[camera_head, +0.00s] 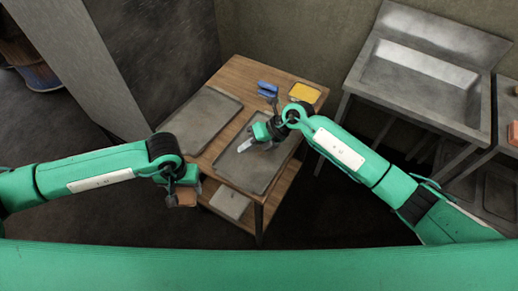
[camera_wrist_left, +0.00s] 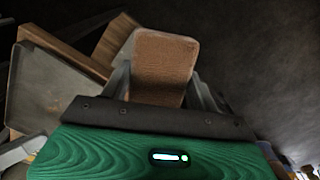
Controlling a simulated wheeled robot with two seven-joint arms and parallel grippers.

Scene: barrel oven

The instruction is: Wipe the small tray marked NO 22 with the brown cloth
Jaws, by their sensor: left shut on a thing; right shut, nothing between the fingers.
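My left gripper (camera_head: 184,198) is shut on the brown cloth, a thick brown block-like pad (camera_wrist_left: 165,62) that stands up between its fingers in the left wrist view. It is held in the air to the left of the wooden table. My right gripper (camera_head: 246,146) is shut and empty, low over the right dark tray (camera_head: 256,176) on the tabletop. A left dark tray (camera_head: 200,120) lies beside it. A smaller pale tray (camera_head: 230,204) is on the lower shelf. No NO 22 mark is readable, so I cannot tell which tray bears it.
A metal sink unit (camera_head: 420,85) stands at the right. A grey panel (camera_head: 85,65) rises at the left. The floor left of the table is open.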

